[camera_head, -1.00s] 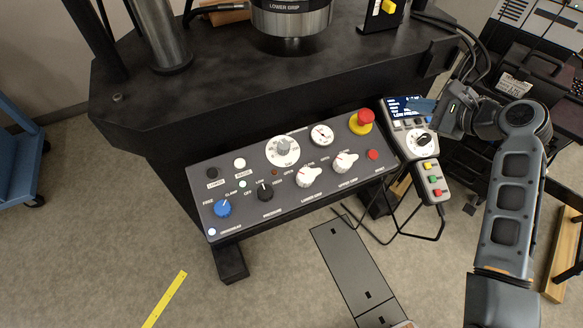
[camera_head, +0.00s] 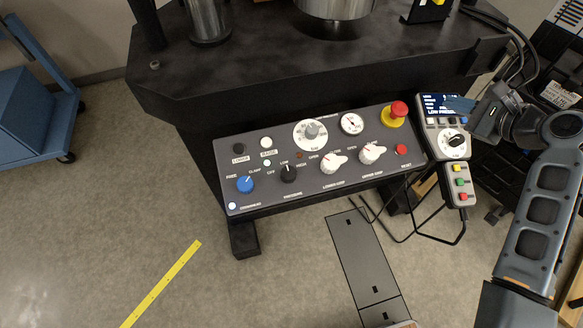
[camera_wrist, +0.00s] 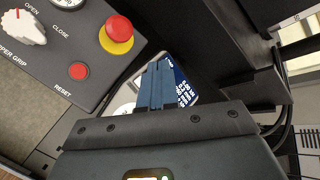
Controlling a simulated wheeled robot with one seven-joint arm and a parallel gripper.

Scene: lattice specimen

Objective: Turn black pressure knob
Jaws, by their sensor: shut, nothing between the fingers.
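The black pressure knob (camera_head: 288,174) sits on the lower left part of the sloped grey control panel (camera_head: 325,200), between the blue knob and the white grip knobs. Its white pointer line is tilted up toward the LOW marking. My gripper (camera_head: 458,104) is shut and empty, well to the right of the knob, in front of the handset's screen. In the wrist view my blue fingers (camera_wrist: 168,84) are together over the handset, right of the red emergency button. The black knob is not in the wrist view.
The blue clamp knob (camera_head: 245,184), white lower grip knob (camera_head: 332,162) and upper grip knob (camera_head: 371,152) flank the black knob. The emergency button (camera_head: 397,110) stands tall between my gripper and it. The handset (camera_head: 455,145) hangs at the panel's right. Air before the panel is clear.

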